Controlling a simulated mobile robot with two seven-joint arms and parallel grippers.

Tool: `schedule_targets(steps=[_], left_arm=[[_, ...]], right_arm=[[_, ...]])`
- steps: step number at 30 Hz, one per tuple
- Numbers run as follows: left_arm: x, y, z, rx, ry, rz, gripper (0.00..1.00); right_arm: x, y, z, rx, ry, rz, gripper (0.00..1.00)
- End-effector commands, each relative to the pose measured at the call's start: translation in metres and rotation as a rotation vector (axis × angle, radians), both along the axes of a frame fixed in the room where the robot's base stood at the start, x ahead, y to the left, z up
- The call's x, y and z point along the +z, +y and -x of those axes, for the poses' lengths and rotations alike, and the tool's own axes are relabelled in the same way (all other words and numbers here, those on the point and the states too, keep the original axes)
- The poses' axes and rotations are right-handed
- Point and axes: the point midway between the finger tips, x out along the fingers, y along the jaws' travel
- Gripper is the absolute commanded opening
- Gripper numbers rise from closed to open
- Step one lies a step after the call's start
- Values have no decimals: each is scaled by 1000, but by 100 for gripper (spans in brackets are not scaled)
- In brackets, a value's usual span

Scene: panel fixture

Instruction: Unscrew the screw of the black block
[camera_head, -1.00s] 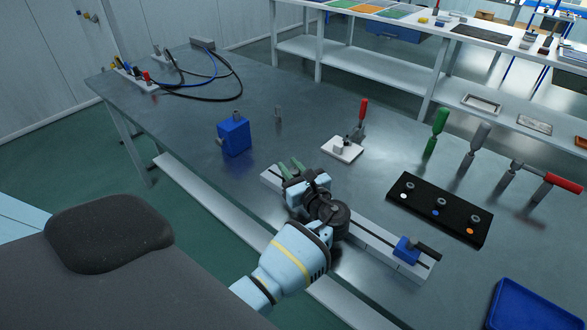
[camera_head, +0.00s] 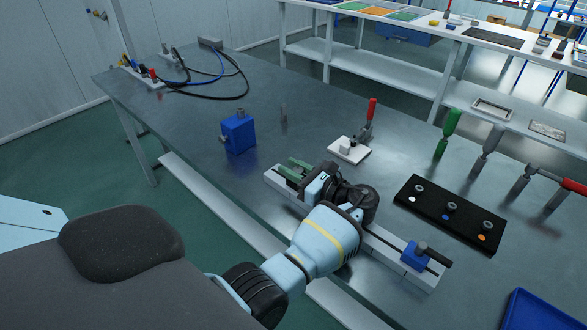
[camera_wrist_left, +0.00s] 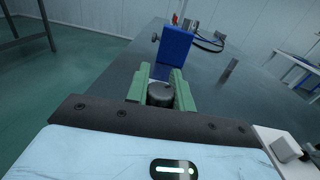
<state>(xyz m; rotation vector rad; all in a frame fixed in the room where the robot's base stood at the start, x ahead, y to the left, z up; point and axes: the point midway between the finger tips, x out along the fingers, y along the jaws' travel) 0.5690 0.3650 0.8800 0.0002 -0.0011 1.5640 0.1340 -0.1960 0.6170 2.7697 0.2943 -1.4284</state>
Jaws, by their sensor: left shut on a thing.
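My left gripper (camera_head: 291,173), with green fingers, is at the left end of a pale slotted rail (camera_head: 390,246) on the table. In the left wrist view its fingers (camera_wrist_left: 160,92) are on either side of a dark grey round knob (camera_wrist_left: 160,94), which looks like a screw head, and are shut on it. The black block itself cannot be made out under the gripper. A blue block (camera_head: 415,256) with a black handle sits at the rail's right end. My right gripper is not in view.
A blue box (camera_head: 238,134) stands just beyond the gripper. A white plate with a red-handled clamp (camera_head: 348,151) is behind the rail. A black panel (camera_head: 436,212) with three studs and several handled clamps are to the right. Cables (camera_head: 215,90) lie far left.

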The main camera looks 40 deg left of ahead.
Motion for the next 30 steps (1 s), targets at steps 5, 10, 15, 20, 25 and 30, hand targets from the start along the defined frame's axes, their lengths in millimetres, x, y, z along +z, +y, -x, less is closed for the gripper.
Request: schedule_targets(steps=[5,10,15,20,25,30], left_arm=[[0,1,0,1,0,0,1],[0,1,0,0,0,1,39],[0,0,0,0,0,0,45],[0,0,0,-1,1,1,45],[-1,-15,0,-2,1,1,45],[-2,-43,0,-3,2,3,45]], right_arm=[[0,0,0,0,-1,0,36],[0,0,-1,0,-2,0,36],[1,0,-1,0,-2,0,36],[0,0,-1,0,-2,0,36],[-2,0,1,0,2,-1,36],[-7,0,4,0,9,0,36]])
